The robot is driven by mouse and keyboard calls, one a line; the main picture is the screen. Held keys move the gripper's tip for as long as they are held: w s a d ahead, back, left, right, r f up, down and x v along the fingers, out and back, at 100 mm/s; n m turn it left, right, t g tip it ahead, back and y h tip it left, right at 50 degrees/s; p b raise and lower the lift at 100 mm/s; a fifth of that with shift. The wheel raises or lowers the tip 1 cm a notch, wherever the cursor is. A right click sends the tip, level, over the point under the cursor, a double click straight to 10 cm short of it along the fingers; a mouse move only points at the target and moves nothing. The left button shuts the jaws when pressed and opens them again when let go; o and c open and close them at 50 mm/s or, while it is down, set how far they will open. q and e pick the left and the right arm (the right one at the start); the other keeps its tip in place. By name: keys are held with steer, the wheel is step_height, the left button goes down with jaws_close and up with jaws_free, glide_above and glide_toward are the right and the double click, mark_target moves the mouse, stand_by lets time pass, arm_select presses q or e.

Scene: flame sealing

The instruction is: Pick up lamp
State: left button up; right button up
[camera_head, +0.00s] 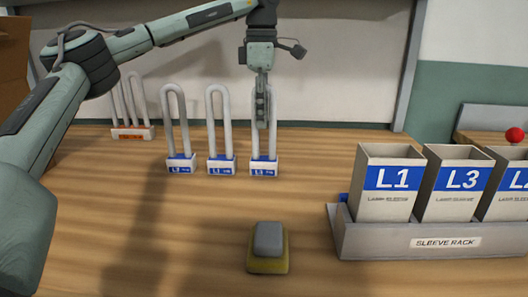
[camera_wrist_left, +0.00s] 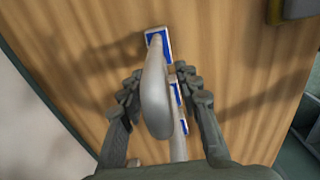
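Three U-shaped grey-white lamps with white bases and blue labels stand upright in a row on the table: the left lamp (camera_head: 170,90), the middle lamp (camera_head: 210,105) and the right lamp (camera_head: 276,130). Their label text is too small to read surely. My left gripper (camera_head: 262,112) points down over the right lamp, in front of its tube. In the left wrist view, the open fingers of the gripper (camera_wrist_left: 159,76) stand on either side of the nearest lamp tube (camera_wrist_left: 155,100), with gaps visible at both sides. My right gripper is not in view.
A grey sleeve rack (camera_head: 375,243) with upright sleeves marked L1 (camera_head: 388,203), L3 (camera_head: 450,206) and L2 stands at the right. A grey block on a yellow base (camera_head: 268,242) sits front centre. Another tube set with an orange label (camera_head: 133,132) stands back left.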

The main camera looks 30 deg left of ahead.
arm_select(q)
jaws_close()
steer(key=shift+r, duration=0.1)
stand_by(0.4)
